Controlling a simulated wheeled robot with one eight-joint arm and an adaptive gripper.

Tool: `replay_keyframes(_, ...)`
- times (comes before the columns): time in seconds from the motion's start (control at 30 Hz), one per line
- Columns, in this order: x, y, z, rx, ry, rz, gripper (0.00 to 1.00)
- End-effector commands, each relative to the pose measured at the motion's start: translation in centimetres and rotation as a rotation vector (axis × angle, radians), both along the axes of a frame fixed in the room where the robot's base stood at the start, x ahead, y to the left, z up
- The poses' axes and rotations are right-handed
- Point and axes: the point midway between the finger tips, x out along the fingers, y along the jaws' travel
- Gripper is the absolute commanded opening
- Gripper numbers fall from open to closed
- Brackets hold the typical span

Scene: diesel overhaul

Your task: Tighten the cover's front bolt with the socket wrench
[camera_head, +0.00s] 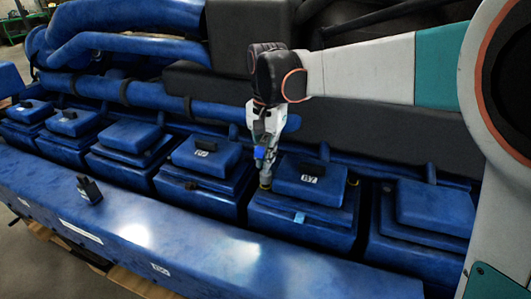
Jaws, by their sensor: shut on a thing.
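My gripper (264,148) points down at the left edge of a blue cover (308,184) with a white label. It is shut on a small tool, which I take to be the socket wrench (263,163); little of it shows. The wrench's lower end is at a small brass-coloured bolt (266,184) beside the cover's left side. I cannot tell whether it is seated on it. Another small brass-coloured piece (353,182) shows at the cover's right side. I cannot tell for sure which one is the front bolt.
A row of similar blue covers runs left (205,155) and right (436,205) along the engine. A black object (89,190) stands on the long blue ledge (200,250) in front. Dark blocks and thick blue pipes (120,50) rise behind. The ledge is otherwise mostly clear.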

Motion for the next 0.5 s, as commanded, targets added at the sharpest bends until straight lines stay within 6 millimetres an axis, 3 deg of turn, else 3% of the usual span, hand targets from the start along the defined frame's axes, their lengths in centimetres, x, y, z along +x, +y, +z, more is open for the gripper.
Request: replay_keyframes(0.5,0.0,0.01,0.02,0.0,0.0,0.373,0.0)
